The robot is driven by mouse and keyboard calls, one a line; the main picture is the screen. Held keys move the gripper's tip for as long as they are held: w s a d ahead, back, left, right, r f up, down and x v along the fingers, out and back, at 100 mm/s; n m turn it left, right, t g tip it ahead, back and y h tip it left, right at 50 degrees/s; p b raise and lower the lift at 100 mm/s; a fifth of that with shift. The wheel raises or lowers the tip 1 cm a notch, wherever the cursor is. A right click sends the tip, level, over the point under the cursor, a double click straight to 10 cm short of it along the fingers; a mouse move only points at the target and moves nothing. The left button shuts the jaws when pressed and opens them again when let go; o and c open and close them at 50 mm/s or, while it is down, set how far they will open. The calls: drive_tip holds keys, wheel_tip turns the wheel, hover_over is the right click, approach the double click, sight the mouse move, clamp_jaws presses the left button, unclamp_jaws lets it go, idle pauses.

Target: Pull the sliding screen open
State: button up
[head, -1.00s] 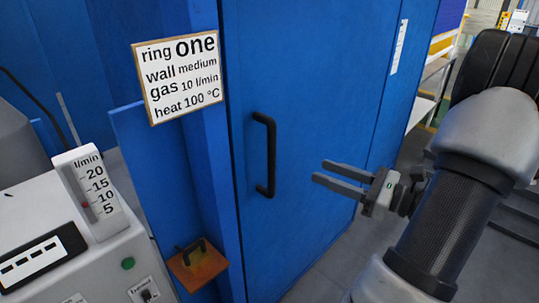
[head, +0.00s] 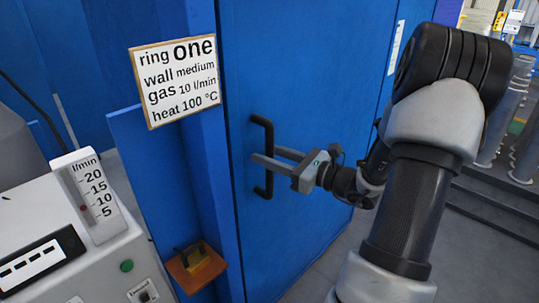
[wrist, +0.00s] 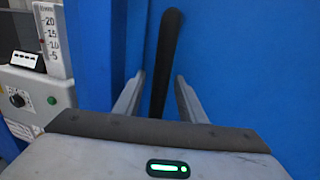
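The sliding screen (head: 300,70) is a large blue panel filling the middle of the head view, with a black vertical bar handle (head: 268,135) near its left edge. My gripper (head: 265,165) is at the handle, its two fingers pointing left toward the panel. In the wrist view the fingers (wrist: 155,95) stand apart, and the black handle (wrist: 165,60) runs between them with gaps showing on both sides. The fingers partly cover the lower half of the handle in the head view. The screen's left edge meets the blue frame.
A sign (head: 176,78) reading ring one hangs on the frame left of the screen. A grey machine with a flow gauge (head: 95,190) stands at left. Steps and racks lie at right.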

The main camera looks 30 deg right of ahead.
clamp_jaws()
